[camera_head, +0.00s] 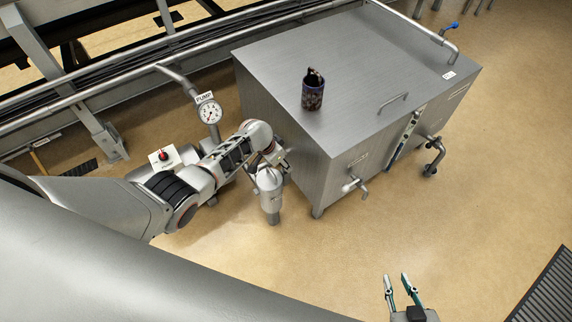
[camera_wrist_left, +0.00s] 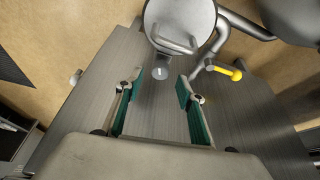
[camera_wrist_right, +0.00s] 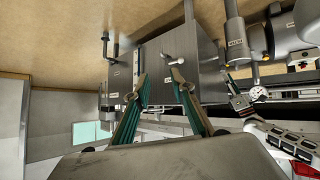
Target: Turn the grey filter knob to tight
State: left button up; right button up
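The grey filter housing (camera_head: 269,188) is an upright cylinder beside the near left corner of the steel cabinet. In the left wrist view a round grey end (camera_wrist_left: 180,14) carries a grey bar-shaped handle (camera_wrist_left: 176,42), which looks like the filter knob; I cannot read its setting. My left gripper (camera_wrist_left: 160,82) is open, with the bar just beyond its fingertips and nothing visibly held. In the head view its fingers are mostly hidden at the housing. The housing labelled filter also shows in the right wrist view (camera_wrist_right: 236,45). My right gripper (camera_head: 398,282) is open and empty over the floor.
The steel cabinet (camera_head: 345,60) bears a dark patterned cup (camera_head: 313,92). A pump gauge (camera_head: 209,112) and a red button (camera_head: 163,156) stand near my left arm. A yellow-handled lever (camera_wrist_left: 228,71) lies right of the left fingers.

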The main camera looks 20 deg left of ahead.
pick_arm(q)
jog(key=shift+d+f+b, duration=0.15)
jog(key=shift+f+b, duration=0.15)
jog(key=shift+f, duration=0.65)
jog(key=shift+w+d+f+b, duration=0.15)
jog(key=shift+w+f+b, duration=0.25)
jog(key=shift+w+f, duration=0.1)
pick_arm(e)
jog(key=shift+w+d+f, duration=0.2)
jog(key=shift+w+d, duration=0.1)
jog(key=shift+w, duration=0.3)
pick_arm(q)
jog(key=shift+r, duration=0.15)
grip_shut()
pick_arm(e)
jog(key=shift+s, duration=0.2)
